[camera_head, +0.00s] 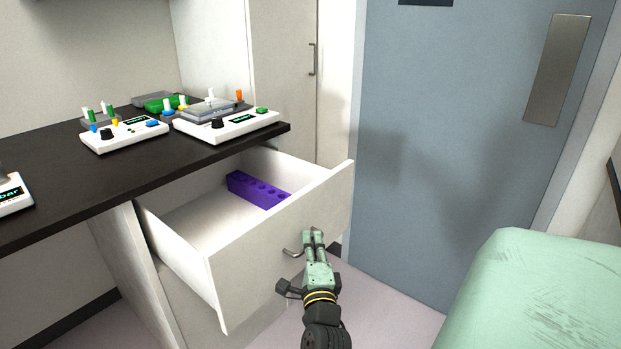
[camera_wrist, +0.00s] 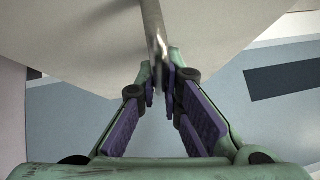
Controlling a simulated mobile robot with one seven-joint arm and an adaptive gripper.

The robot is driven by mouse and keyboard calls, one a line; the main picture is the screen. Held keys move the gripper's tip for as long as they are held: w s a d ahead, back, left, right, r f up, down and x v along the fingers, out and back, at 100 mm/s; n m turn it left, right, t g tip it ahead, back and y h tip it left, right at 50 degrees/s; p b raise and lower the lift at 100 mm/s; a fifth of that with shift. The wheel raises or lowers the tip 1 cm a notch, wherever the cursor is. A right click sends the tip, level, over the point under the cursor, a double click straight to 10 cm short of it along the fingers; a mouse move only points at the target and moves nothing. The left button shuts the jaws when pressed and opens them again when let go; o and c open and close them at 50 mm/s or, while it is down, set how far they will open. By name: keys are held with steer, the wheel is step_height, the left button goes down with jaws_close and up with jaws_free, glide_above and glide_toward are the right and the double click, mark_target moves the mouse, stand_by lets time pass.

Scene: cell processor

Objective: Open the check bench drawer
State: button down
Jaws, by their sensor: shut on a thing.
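The check bench drawer (camera_head: 270,240) is pulled far out from under the dark bench top (camera_head: 90,185) in the head view. Its inside shows, with a purple block with holes (camera_head: 258,190) lying in it. The drawer's metal handle (camera_head: 292,253) is on the front panel; it also shows as a bar in the wrist view (camera_wrist: 153,25). My gripper (camera_head: 314,236) is at the handle, in front of the panel. In the wrist view my gripper's fingers (camera_wrist: 160,85) are closed around the handle bar.
White devices with knobs (camera_head: 125,135) stand on the bench top, with a green tray (camera_head: 163,103) behind. A tall cabinet (camera_head: 283,80) and a blue-grey door (camera_head: 440,130) are at the back. A pale green surface (camera_head: 540,290) is at the lower right.

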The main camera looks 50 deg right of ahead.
steer(key=c, duration=1.7)
jaws_free()
steer(key=v, duration=1.2)
steer(key=shift+a, duration=0.1)
